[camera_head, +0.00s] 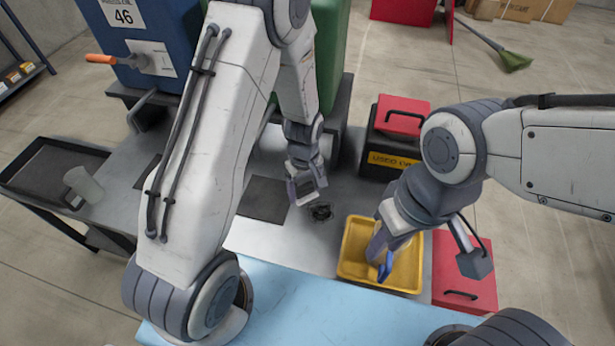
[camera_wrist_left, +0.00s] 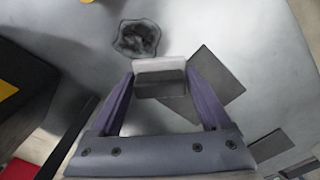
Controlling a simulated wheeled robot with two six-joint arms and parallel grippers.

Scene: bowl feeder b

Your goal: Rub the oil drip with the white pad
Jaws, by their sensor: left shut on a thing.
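The oil drip (camera_head: 320,212) is a dark, uneven blot on the grey metal table. It also shows in the left wrist view (camera_wrist_left: 138,38), up and left of my gripper's tips. My left gripper (camera_head: 305,192) is just behind and left of the drip in the head view. In the wrist view the left gripper (camera_wrist_left: 160,85) is shut on the white pad (camera_wrist_left: 160,65), a block with a pale strip and a darker grey face. The pad appears apart from the drip; its height is unclear. My right gripper (camera_head: 380,255) is over the yellow bin, its fingertips unclear beside something blue.
The yellow bin (camera_head: 355,264) stands right of the drip, with a red box (camera_head: 465,262) beside it. Dark flat squares (camera_head: 263,199) lie left of the drip.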

